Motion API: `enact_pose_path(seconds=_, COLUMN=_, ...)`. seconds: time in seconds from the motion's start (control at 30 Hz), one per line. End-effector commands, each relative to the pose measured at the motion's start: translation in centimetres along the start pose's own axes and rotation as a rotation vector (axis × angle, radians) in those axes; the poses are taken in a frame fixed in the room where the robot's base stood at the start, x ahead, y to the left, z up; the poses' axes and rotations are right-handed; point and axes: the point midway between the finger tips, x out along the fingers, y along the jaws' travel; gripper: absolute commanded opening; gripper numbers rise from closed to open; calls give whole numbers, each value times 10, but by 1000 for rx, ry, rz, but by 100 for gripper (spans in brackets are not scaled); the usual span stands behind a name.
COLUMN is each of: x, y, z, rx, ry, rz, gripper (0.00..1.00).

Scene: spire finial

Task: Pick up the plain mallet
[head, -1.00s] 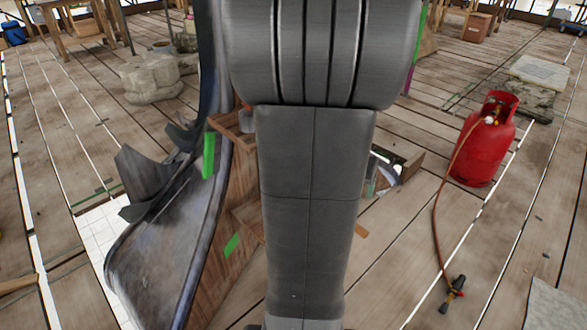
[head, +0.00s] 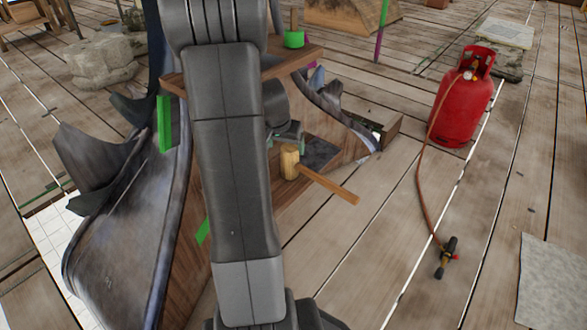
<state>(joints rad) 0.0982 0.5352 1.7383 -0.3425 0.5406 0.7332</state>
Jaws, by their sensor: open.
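The plain mallet has a pale wooden head (head: 289,162) and a light brown handle (head: 332,186). It lies on a low wooden ledge (head: 300,190) of the finial's frame, its handle pointing right and toward me past the ledge edge. My gripper (head: 287,138) is just behind and above the mallet head, small and partly hidden by my arm. It looks open and empty; I cannot tell whether it touches the mallet. A second mallet with a green band (head: 294,39) stands upright on the higher wooden shelf (head: 305,58).
The dark curled metal finial (head: 130,240) rises at left, beside my arm. A red gas cylinder (head: 463,105) with a hose and torch (head: 447,258) is at right.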

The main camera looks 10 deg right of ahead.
Motion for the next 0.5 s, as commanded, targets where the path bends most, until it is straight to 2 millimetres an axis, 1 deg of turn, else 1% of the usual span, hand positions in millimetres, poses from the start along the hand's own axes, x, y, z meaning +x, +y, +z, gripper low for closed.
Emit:
enact_pose_path(seconds=0.03, x=8, y=0, z=1, rx=0, ry=0, rz=0, gripper=78)
enact_pose_path(seconds=0.27, x=20, y=0, z=0, rx=0, ry=0, rz=0, gripper=78)
enact_pose_path(seconds=0.37, x=32, y=2, z=-1, rx=0, ry=-1, rz=0, gripper=78)
enact_pose_path(seconds=0.5, x=55, y=4, z=-4, rx=1, ry=-1, rz=0, gripper=78)
